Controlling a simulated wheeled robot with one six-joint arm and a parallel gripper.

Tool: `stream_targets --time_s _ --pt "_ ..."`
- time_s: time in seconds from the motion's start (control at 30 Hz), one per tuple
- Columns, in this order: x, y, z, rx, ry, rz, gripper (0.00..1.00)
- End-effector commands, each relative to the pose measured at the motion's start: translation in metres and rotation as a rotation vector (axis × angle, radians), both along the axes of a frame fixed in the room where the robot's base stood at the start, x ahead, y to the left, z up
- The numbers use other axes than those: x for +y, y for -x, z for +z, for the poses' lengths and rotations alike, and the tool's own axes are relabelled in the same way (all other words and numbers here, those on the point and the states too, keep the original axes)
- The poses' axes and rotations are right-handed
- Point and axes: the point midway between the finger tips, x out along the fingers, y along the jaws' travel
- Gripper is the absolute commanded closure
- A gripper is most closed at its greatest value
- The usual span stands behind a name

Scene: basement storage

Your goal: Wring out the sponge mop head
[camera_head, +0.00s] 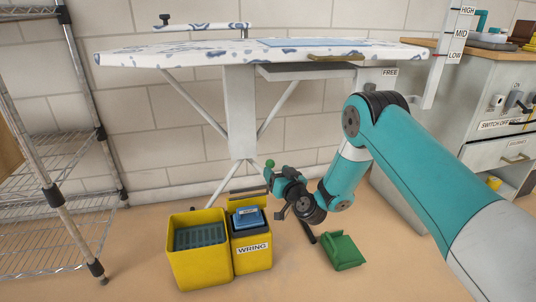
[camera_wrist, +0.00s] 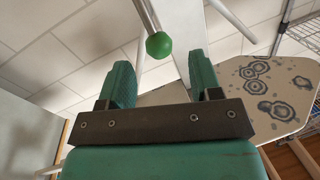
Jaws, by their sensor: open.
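A yellow bucket labelled WRING (camera_head: 252,258) stands on the floor with a blue block (camera_head: 247,217), perhaps the sponge mop head, in its top. A yellow bucket with a dark slatted grid (camera_head: 200,236) stands against its left side. A green ball knob (camera_head: 269,163) on a metal rod rises behind the WRING bucket; the rod's lower end is hidden. My gripper (camera_head: 272,176) is beside the knob, above and right of the bucket. In the wrist view my gripper (camera_wrist: 160,70) is open and empty, with the green knob (camera_wrist: 159,45) just beyond and between its fingertips.
A green object with a dark handle (camera_head: 343,252) lies on the floor to the right. An ironing board (camera_head: 250,53) overhangs the buckets from behind. A wire shelf (camera_head: 50,200) stands left and a drawer cabinet (camera_head: 485,110) right. The front floor is clear.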

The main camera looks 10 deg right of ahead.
Motion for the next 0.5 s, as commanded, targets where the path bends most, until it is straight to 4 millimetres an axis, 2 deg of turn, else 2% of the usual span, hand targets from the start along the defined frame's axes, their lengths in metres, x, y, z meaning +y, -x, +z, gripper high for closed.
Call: stream_targets --time_s 0.13,0.5 --pt "0.003 -0.013 0.006 -0.003 0.001 -0.002 0.42" --pt "0.01 -0.054 -0.001 -0.006 0.0 -0.001 0.42"
